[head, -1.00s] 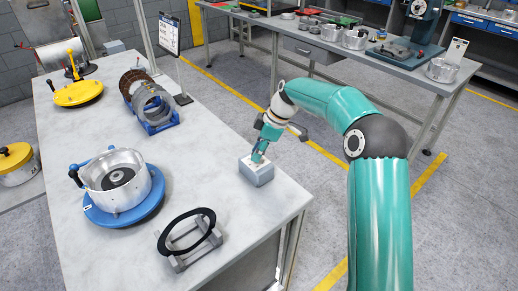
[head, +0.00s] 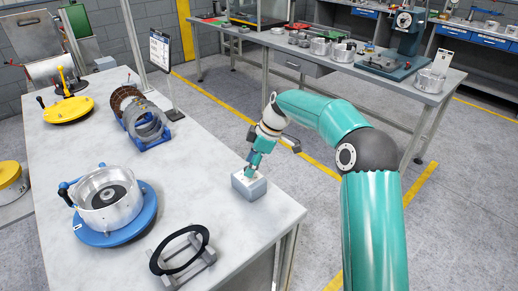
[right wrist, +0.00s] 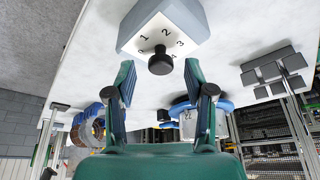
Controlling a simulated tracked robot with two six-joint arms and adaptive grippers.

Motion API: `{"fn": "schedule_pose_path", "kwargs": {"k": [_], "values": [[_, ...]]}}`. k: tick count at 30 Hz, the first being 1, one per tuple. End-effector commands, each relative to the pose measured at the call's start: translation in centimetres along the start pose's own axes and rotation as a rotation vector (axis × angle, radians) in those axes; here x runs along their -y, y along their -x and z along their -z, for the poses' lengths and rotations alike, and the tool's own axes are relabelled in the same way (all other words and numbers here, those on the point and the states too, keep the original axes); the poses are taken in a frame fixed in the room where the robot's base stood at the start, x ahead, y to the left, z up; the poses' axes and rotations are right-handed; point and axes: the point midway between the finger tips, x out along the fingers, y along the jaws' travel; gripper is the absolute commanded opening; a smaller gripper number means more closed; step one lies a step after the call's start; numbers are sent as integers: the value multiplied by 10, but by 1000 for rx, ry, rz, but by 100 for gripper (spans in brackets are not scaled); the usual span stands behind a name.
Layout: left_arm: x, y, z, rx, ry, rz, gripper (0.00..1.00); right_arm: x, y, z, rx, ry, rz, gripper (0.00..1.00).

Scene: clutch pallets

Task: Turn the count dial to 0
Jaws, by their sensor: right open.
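The count dial is a grey box (head: 249,189) near the right edge of the pale table. I cannot tell which number the knob points to. My right gripper (head: 252,172) is over the box in the head view. In the right wrist view the gripper (right wrist: 162,82) is open, with its two fingers apart and the knob beyond their tips, between their lines. My left gripper is in no view.
On the same table (head: 190,195) are a black ring on a grey stand (head: 180,252), a metal housing on a blue base (head: 108,200), a blue rack of discs (head: 150,140) and a yellow disc (head: 68,109). Bare table surrounds the box.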

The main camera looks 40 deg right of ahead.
Motion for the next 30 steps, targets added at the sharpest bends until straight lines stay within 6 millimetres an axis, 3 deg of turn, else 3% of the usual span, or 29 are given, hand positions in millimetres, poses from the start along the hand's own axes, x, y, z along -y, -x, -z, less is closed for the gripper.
{"fn": "schedule_pose_path", "kwargs": {"k": [15, 21, 30], "values": [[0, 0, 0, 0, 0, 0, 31, -2, 93, 0, -2, 0, -7, 54], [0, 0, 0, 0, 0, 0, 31, -1, 109, 0, -1, 0, -5, 54], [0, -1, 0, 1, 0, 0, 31, -1, 111, 0, 0, 0, -3, 54]]}}
